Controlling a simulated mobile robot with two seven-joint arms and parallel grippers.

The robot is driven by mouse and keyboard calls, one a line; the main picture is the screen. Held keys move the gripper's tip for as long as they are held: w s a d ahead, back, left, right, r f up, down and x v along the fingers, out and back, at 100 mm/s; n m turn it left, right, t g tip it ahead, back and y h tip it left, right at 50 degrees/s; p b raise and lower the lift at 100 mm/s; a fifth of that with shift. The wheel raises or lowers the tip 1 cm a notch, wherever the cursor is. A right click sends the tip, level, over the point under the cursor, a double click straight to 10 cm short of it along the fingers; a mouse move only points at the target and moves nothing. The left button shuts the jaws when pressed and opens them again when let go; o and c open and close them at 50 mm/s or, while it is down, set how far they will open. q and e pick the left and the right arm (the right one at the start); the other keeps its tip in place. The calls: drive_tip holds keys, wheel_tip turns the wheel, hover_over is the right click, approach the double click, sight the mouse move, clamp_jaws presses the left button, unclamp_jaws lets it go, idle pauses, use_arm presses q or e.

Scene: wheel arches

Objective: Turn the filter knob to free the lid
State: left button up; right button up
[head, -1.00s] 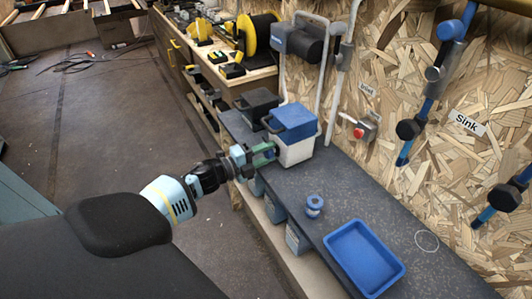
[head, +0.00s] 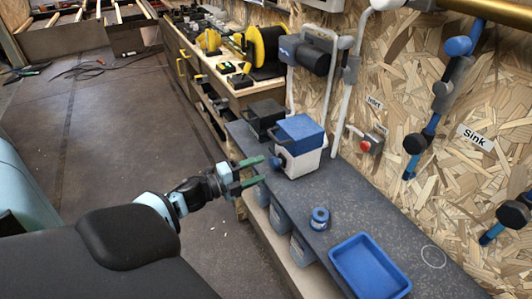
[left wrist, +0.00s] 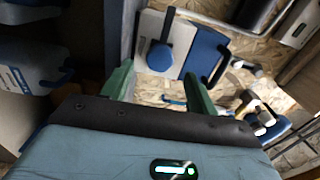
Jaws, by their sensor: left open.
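The filter (head: 299,162) is a white box with a blue lid (head: 299,130), standing on the dark counter. The lid sits down on the box. A round blue knob (head: 276,162) is on the box's near left face. My left gripper (head: 256,171) is open and empty, just left of the knob and apart from it. My right gripper is not in view.
A black box (head: 263,116) stands close behind the filter. A blue spool (head: 319,218) and a blue tray (head: 368,267) are on the counter (head: 390,225) to the front right. White pipes rise along the wall behind. The floor left of the counter is open.

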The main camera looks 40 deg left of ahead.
use_arm(q)
drive_tip(key=shift+v, duration=1.1)
